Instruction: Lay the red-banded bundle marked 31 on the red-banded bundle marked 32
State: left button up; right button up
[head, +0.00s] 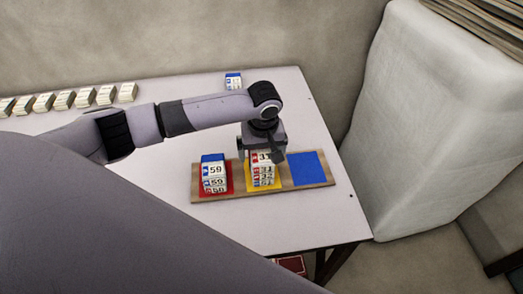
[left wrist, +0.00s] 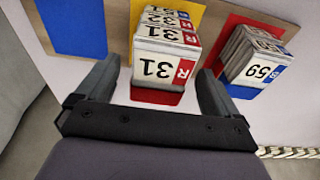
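The red-banded bundle marked 31 (left wrist: 160,68) is the top of a stack on the yellow square, in the middle of the board. In the head view the stack (head: 263,172) is partly covered by my left gripper (head: 262,153). The bundle edges below the top label seem to read 31, then 32, then 31, so the top bundle appears to lie on the red-banded bundle marked 32 (left wrist: 166,23). In the left wrist view my left gripper (left wrist: 160,72) has one finger on each side of the top bundle, with gaps showing. It looks open. My right gripper is out of view.
The wooden board (head: 212,198) has a stack marked 59 (head: 214,171), blue-banded, on its red square and an empty blue square (head: 305,168). One blue-banded bundle (head: 233,80) lies at the table's back. Several pale bundles (head: 63,100) stand in a row at left.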

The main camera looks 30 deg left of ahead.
aim_at(263, 158)
pick_arm(q)
notch_tip(263, 158, up, 12)
jog(key=s+d, duration=0.1)
jog(key=shift+s+p, duration=0.2)
jog(key=shift+p, duration=0.15)
jog(key=shift+d, duration=0.1)
dwell(0.4)
